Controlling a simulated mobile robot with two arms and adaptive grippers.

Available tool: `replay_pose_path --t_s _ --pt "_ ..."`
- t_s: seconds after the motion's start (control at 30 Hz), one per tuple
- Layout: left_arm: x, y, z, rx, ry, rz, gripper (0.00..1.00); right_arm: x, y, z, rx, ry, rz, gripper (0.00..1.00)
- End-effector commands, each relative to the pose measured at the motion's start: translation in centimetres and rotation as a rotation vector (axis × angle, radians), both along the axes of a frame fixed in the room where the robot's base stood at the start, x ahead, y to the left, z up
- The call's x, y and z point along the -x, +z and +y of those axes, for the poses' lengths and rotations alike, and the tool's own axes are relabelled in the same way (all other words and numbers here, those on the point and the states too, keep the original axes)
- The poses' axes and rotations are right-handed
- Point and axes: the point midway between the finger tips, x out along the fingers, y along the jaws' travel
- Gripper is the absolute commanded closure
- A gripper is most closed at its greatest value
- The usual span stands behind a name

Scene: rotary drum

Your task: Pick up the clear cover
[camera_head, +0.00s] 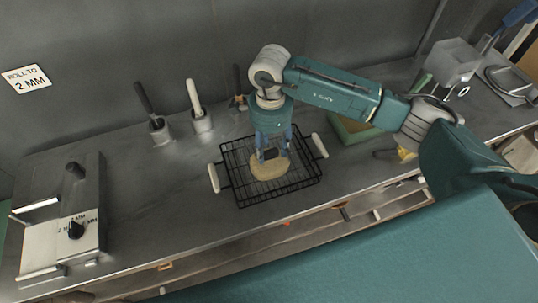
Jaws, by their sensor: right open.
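I cannot make out a clear cover in the head view. My right gripper (270,154) points down over a black wire basket (242,200) with white side handles. Its fingers are open, one on each side of the upper part of a flat tan piece (270,170) that lies in the basket. I cannot tell whether the fingers touch it. My left gripper does not show.
A metal roller machine (75,215) with dark knobs stands at the left. Two holders with handled tools (200,118) stand behind the basket. A green block (352,130) and a metal device (452,64) are to the right. The counter between machine and basket (160,190) is clear.

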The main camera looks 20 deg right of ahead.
Motion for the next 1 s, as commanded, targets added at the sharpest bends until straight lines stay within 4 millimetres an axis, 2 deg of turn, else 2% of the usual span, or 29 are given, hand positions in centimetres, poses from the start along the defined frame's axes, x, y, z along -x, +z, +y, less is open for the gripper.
replay_pose_path --t_s 0.03,0.2,0.43,0.47,0.6,0.7,1.0 --pt "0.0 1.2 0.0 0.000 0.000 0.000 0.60 0.3 -0.2 0.2 -0.001 0.002 0.005 0.53" --pt "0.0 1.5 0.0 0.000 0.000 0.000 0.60 0.1 -2.4 0.2 -0.001 0.000 0.001 0.53" --pt "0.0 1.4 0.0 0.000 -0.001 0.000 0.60 0.0 -2.7 0.2 -0.001 0.001 -0.001 0.53" --pt "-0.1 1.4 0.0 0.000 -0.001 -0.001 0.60 0.0 -2.7 0.2 -0.001 0.001 -0.001 0.55" --pt "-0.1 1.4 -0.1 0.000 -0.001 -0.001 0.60 0.0 -2.7 0.2 -0.001 0.001 -0.001 0.83" --pt "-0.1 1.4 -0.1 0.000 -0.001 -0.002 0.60 0.0 -2.6 0.2 -0.001 0.001 -0.001 1.00" --pt "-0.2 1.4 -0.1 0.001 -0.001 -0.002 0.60 0.0 -2.5 0.2 -0.002 0.001 -0.002 1.00"
